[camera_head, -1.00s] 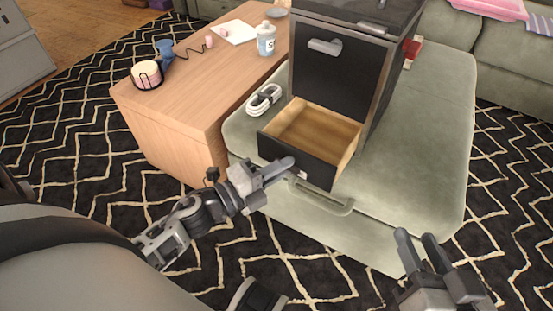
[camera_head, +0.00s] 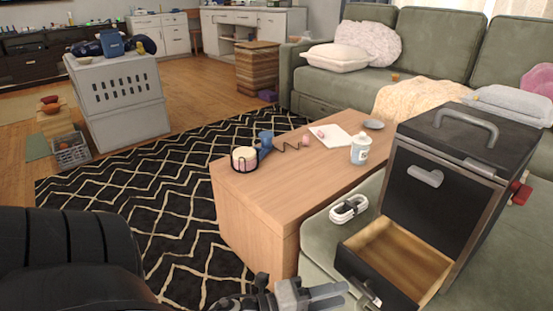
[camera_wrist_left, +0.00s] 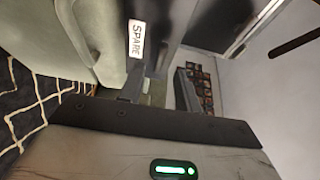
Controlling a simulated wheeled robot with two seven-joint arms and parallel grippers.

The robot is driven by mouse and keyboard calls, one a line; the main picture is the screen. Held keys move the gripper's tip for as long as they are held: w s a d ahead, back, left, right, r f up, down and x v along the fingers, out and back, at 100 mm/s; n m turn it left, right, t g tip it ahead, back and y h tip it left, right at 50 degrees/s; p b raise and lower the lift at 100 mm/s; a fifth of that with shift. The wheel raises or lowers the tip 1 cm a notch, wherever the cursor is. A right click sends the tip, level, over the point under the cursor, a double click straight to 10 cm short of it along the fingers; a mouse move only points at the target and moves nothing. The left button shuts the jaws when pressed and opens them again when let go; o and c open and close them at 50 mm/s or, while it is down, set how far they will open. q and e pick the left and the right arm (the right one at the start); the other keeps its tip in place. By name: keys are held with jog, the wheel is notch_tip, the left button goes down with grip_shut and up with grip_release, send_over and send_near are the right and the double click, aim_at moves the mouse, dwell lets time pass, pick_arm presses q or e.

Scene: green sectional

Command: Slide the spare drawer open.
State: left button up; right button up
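The spare drawer (camera_head: 402,257) is the lower drawer of a small black cabinet (camera_head: 433,209). It stands pulled out, and its wooden inside looks empty. A white label reading SPARE (camera_wrist_left: 137,40) shows on a dark front in the left wrist view. The drawer's handle (camera_head: 371,293) shows at the bottom of the head view. My left gripper (camera_head: 338,297) is just left of the drawer front, near the handle. In the left wrist view its two fingers (camera_wrist_left: 158,88) stand apart with nothing seen between them. My right gripper is out of view.
The cabinet stands on a green seat (camera_head: 317,238) beside a coiled white cable (camera_head: 349,209). A wooden table (camera_head: 285,180) to the left holds a cup (camera_head: 360,149), a candle-like jar (camera_head: 244,158) and paper. The closed upper drawer has its own handle (camera_head: 426,177).

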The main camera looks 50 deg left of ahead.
pick_arm(q)
jog(key=p+v, duration=0.1)
jog(key=v, duration=1)
jog(key=shift+s, duration=0.15)
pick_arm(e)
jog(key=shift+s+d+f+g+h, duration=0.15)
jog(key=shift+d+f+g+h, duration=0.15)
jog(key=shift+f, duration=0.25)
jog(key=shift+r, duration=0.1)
